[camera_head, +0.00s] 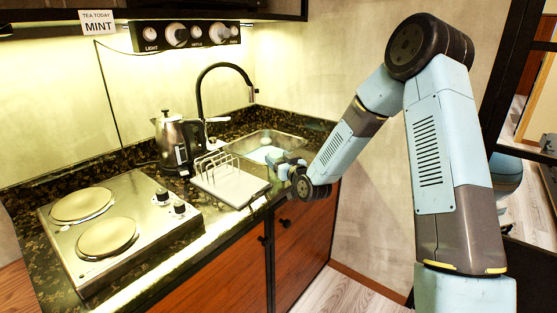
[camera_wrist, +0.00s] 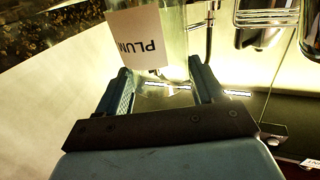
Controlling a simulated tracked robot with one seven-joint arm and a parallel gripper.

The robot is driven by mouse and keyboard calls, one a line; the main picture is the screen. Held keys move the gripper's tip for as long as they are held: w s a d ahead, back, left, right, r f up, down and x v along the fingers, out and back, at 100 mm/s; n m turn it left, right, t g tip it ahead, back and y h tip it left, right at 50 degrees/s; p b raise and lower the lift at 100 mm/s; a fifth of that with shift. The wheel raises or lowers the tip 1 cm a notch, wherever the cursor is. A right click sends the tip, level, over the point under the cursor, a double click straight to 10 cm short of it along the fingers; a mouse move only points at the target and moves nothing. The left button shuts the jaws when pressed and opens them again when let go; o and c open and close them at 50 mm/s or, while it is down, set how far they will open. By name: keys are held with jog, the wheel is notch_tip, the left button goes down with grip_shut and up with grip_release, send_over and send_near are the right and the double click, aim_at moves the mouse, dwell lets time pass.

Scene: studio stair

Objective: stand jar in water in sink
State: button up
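A clear glass jar (camera_wrist: 172,30) with a white label reading "PLUM" is between the two fingertips of my gripper (camera_wrist: 158,66) in the wrist view. The label appears upside down. The fingers sit against the jar's sides near one end; the rest runs out of the top of the frame. In the head view my gripper (camera_head: 284,160) is at the near edge of the sink (camera_head: 290,141), and the jar cannot be made out clearly there. Pale water shows in the basin, with a small pale round object (camera_head: 266,141) in it or above it.
A white dish rack (camera_head: 235,187) stands on the counter left of my gripper, close to it. A steel kettle (camera_head: 174,138) and a black tap (camera_head: 200,95) are behind. A two-plate hob (camera_head: 115,230) fills the left counter.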

jog(key=o, duration=0.4)
jog(key=v, duration=1.2)
